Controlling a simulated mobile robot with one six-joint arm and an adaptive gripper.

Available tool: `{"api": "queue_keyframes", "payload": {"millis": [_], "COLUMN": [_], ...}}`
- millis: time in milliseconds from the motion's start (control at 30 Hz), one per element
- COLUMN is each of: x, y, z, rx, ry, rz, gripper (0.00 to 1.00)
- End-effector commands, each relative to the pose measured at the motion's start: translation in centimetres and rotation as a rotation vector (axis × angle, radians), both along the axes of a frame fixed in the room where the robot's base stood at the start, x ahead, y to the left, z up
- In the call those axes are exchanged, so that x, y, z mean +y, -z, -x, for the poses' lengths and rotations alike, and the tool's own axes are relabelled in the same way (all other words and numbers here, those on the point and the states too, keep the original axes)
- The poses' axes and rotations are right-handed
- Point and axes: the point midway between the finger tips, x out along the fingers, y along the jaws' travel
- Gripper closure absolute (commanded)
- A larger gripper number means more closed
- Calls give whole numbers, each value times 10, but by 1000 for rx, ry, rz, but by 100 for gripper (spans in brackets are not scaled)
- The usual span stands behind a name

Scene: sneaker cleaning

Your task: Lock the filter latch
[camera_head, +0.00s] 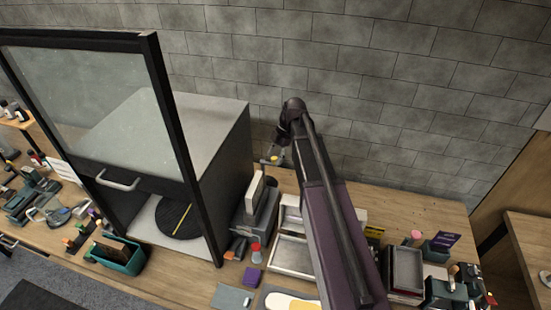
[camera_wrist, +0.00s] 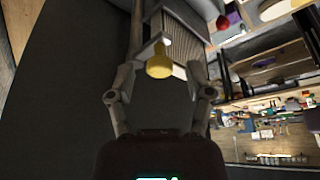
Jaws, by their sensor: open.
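A yellow knob (camera_wrist: 159,62) on a pale mount shows in the wrist view, ahead of my gripper; I take it to be the filter latch. My gripper (camera_wrist: 160,82) is open, with one finger on each side of the knob's line and visible space on both sides. Contact cannot be told. A ribbed grey panel (camera_wrist: 190,38), perhaps the filter, lies just behind the knob. In the head view a small yellow spot (camera_head: 274,158) shows by the right side of the dark cabinet (camera_head: 228,160), near the end of my arm. My fingertips are hard to make out there.
The cabinet's glass door (camera_head: 85,105) is at the left, with a dark round turntable (camera_head: 180,217) inside. A grey device (camera_head: 255,212), metal trays (camera_head: 293,255) and several small items crowd the wooden bench. A red knob (camera_wrist: 222,22) shows in the wrist view.

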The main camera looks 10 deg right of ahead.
Motion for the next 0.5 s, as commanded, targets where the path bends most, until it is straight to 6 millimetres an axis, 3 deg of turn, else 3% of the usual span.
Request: {"api": "queue_keyframes", "payload": {"millis": [300, 500], "x": [0, 0], "y": [0, 0], "z": [0, 0], "rx": [0, 0], "ry": [0, 0], "rz": [0, 0], "gripper": [33, 93]}}
